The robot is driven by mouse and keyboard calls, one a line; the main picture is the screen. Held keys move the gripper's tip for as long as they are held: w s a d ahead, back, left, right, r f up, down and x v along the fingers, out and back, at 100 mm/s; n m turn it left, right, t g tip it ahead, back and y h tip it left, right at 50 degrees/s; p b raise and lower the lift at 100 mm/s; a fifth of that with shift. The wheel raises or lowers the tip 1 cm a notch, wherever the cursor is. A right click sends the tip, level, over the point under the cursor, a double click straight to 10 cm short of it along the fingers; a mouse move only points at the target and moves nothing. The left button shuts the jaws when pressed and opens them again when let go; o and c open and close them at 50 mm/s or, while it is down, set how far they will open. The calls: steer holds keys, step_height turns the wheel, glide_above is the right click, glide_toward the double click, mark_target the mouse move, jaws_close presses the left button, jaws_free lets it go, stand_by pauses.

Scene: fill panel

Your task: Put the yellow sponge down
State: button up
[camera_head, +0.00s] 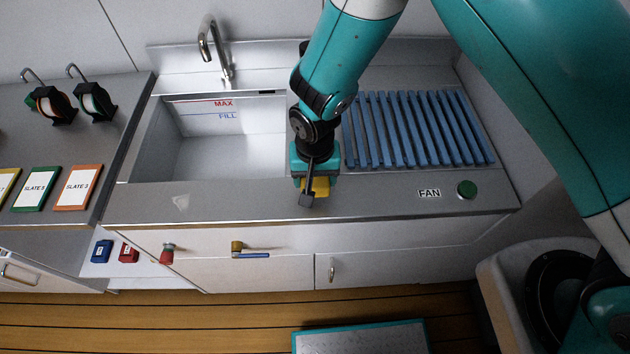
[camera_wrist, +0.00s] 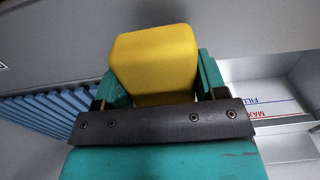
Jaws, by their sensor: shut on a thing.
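The yellow sponge (camera_head: 320,186) is held in my gripper (camera_head: 314,188) above the front ledge of the steel counter (camera_head: 240,200), between the sink and the blue drain rack. In the wrist view the sponge (camera_wrist: 153,62) is a yellow block between the two teal fingers of my gripper (camera_wrist: 155,85). My gripper is shut on it. In the head view, the gripper hides part of the sponge. I cannot tell whether the sponge touches the ledge.
The sink (camera_head: 230,155) with MAX and FILL marks lies left of my gripper. The blue slatted rack (camera_head: 415,130) lies to the right. A green FAN button (camera_head: 466,189) sits on the right ledge. The ledge between gripper and FAN label is clear.

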steer(key=shift+f+p, duration=0.3)
steer(key=shift+f, duration=1.4)
steer(key=shift+f, duration=0.15)
steer(key=o, duration=1)
